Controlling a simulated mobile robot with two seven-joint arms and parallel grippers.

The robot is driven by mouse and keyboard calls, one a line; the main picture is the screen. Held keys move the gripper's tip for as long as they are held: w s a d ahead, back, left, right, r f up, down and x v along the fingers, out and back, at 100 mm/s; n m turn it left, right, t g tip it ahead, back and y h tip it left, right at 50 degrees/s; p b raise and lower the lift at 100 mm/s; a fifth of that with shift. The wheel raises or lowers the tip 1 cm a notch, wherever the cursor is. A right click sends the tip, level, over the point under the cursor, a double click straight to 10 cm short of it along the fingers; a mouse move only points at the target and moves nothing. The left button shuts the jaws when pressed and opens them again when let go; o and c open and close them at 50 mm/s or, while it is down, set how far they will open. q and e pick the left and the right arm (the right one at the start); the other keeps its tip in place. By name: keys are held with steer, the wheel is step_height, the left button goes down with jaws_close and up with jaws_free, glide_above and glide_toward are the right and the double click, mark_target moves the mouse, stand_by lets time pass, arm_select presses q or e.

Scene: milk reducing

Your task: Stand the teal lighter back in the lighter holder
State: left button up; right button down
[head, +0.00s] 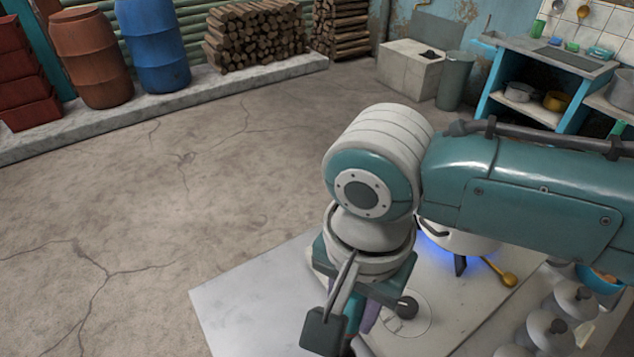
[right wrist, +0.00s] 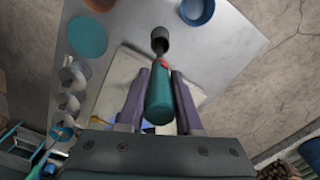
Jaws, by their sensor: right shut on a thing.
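The teal lighter (right wrist: 159,98) is held between the two purple fingers of my right gripper (right wrist: 160,88), with its red part and thin dark tip pointing away from the wrist. A dark round cup (right wrist: 160,38), which looks like the lighter holder, lies just beyond the tip. I cannot tell whether the tip is inside it or only in front of it. In the head view my right gripper (head: 360,318) is low over the pale table and the lighter is mostly hidden by it. My left gripper is not in view.
A pale pot (head: 457,240) stands over a blue flame, with a gold spoon (head: 497,270) beside it. Several lidded jars (head: 548,330) line the table's right side. A blue bowl (right wrist: 197,12) stands near the cup. The table's left part (head: 245,290) is clear.

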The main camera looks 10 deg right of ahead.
steer(key=c, duration=0.5)
jaws_free()
step_height(320, 180, up, 9)
steer(key=shift+r+p, duration=0.15)
steer(key=shift+p, duration=0.15)
steer(key=shift+r, duration=0.35)
step_height(320, 180, up, 9)
steer(key=p, duration=1.2)
steer(key=shift+s, duration=0.1)
